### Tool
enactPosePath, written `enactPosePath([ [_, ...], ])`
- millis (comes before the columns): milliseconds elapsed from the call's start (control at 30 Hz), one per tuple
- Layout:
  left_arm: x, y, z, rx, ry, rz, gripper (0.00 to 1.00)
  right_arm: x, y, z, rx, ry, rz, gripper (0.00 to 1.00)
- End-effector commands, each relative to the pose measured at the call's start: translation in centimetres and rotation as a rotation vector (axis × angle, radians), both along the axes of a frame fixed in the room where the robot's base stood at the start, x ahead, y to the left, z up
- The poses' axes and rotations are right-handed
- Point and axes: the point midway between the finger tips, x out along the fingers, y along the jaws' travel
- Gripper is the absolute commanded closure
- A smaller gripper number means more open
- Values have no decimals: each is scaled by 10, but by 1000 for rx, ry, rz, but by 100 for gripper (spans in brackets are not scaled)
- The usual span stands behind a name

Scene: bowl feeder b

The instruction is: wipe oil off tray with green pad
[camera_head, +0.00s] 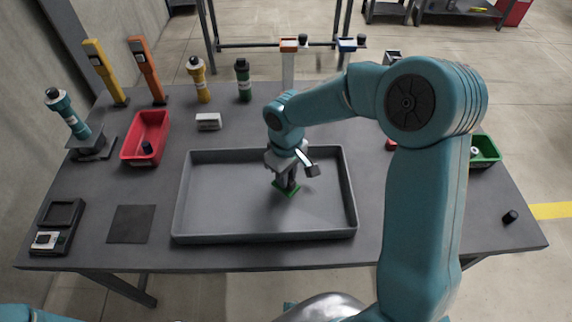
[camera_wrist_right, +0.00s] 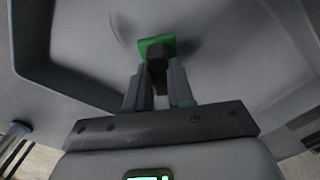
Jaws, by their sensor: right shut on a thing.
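The grey tray (camera_head: 200,226) lies on the dark table, and its floor and rim also show in the right wrist view (camera_wrist_right: 225,40). The green pad (camera_head: 287,189) is flat against the tray floor near the middle. My right gripper (camera_head: 287,178) points down into the tray. In the right wrist view the gripper (camera_wrist_right: 159,80) is shut on the dark grip block of the green pad (camera_wrist_right: 152,43). A faint dark curved smear (camera_wrist_right: 122,28) shows on the tray floor beside the pad; I cannot tell if it is oil. My left gripper is out of view.
A red bin (camera_head: 150,130) stands left of the tray, and a green bin (camera_head: 486,150) at the right. A small white block (camera_head: 208,121) and several upright tools and bottles stand behind. A scale-like device (camera_head: 55,228) and a dark square mat (camera_head: 131,224) lie left. A small black cylinder (camera_head: 510,216) is right.

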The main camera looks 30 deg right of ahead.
Motion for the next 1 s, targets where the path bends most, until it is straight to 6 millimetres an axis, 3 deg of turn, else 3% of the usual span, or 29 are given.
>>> enactPosePath([
  [100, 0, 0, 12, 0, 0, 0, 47, 1, 1, 15, -1, -2, 0, 100],
  [400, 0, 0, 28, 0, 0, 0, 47, 3, 4, 37, -1, -2, 0, 100],
  [1000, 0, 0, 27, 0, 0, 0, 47, 3, 4, 38, 0, -1, 0, 100],
])
